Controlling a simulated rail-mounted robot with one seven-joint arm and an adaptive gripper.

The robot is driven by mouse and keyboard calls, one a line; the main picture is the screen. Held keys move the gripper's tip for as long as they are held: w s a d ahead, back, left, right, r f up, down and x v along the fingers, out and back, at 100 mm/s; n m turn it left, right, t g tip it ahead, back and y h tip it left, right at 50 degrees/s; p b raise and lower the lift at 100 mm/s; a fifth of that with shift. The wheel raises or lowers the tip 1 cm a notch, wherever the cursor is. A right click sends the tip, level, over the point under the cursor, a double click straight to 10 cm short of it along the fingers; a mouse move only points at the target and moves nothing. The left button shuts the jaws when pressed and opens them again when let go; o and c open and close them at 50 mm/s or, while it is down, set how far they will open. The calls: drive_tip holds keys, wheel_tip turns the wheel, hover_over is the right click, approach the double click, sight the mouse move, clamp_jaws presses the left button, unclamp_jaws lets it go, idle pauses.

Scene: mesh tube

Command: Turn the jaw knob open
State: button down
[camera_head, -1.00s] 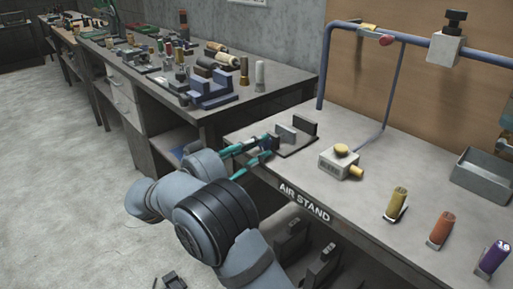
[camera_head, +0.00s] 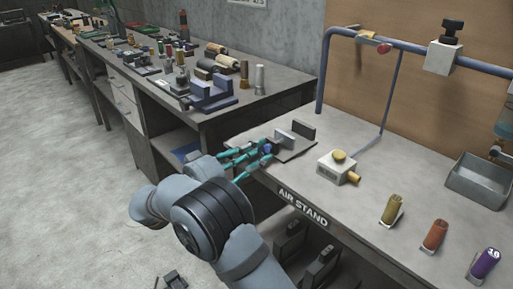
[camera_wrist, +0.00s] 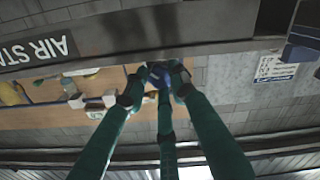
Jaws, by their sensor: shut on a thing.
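The jaw fixture (camera_head: 296,153) is a dark flat plate with two upright jaws at the left end of the air stand bench. The jaw knob (camera_head: 267,148) is small and blue and sits on the fixture's near left side. My gripper (camera_head: 262,154) has teal fingers and reaches in from the left at the bench edge. Its fingertips are closed around the knob. In the wrist view my gripper (camera_wrist: 157,74) shows three fingers converging on the blue knob (camera_wrist: 158,79), which they partly hide.
A yellow-topped valve block (camera_head: 339,166) stands right of the fixture. Several coloured cylinders, one orange (camera_head: 435,235), line the front edge. A grey bin (camera_head: 478,180) is at the right. A blue pipe frame (camera_head: 322,75) rises behind. A cluttered bench (camera_head: 220,112) stands at the left.

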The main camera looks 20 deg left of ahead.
drive_tip(key=shift+n+p, duration=0.7)
drive_tip(key=shift+n, duration=0.3)
drive_tip(key=shift+f, duration=0.1)
drive_tip(key=c, duration=1.7)
unclamp_jaws()
drive_tip(key=shift+s, duration=0.1)
drive_tip(key=v, duration=1.2)
